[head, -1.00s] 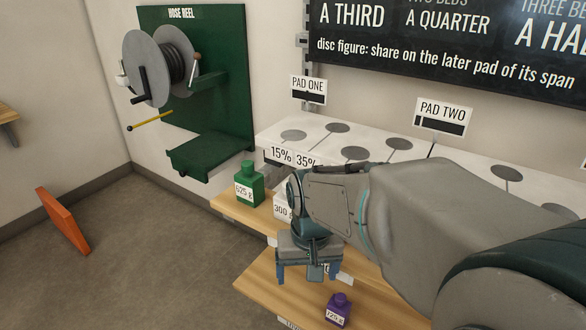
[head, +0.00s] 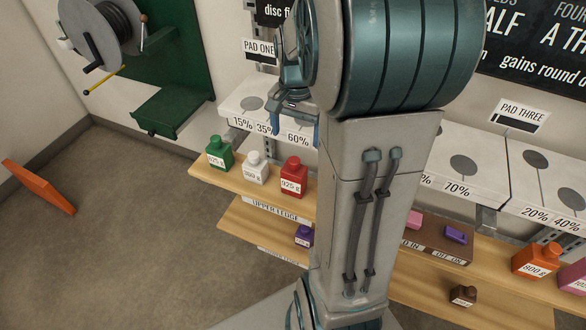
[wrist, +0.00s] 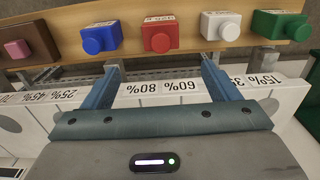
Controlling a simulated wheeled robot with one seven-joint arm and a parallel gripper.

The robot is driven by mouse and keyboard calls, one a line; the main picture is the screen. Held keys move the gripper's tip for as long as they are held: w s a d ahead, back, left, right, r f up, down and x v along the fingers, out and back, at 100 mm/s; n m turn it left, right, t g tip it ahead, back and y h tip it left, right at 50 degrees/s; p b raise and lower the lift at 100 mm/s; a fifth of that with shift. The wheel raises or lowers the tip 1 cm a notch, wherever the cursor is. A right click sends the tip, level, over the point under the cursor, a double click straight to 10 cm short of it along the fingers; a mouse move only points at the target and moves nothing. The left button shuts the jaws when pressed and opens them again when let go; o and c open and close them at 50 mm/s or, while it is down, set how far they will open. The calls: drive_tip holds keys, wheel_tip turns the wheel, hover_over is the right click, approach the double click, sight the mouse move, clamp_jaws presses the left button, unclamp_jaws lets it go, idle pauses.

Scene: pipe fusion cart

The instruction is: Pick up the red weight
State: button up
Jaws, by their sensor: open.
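The red weight (head: 293,178), labelled 925 g, stands upright on the wooden upper ledge (head: 262,196), at the right of a green weight (head: 220,152) and a white weight (head: 256,168). In the wrist view the red weight (wrist: 160,38) is ahead of the fingers, between a blue weight (wrist: 100,38) and the white weight (wrist: 220,27). My gripper (head: 292,126) is open and empty, above the pad shelf behind the red weight and apart from it. Both fingers of my gripper (wrist: 160,62) show in the wrist view. My arm hides the blue weight in the head view.
A white pad shelf (head: 237,108) with percent labels runs along the wall behind the ledge. A purple weight (head: 304,236) stands on a lower ledge. Orange (head: 536,260) and brown (head: 463,296) weights stand at the right. Open floor (head: 130,230) lies at the left.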

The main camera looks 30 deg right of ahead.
sight(294, 169)
wheel_tip(294, 169, down, 8)
drive_tip(key=shift+f, duration=0.1)
drive_tip(key=shift+s+a+f+p, duration=0.1)
drive_tip(key=shift+a+f+p, duration=0.05)
drive_tip(key=shift+f, duration=1.2)
drive_tip(key=shift+a+f+p, duration=0.1)
drive_tip(key=shift+f+p, duration=0.05)
drive_tip(key=shift+f, duration=1.2)
drive_tip(key=shift+r, duration=0.1)
drive_tip(key=c, duration=1.8)
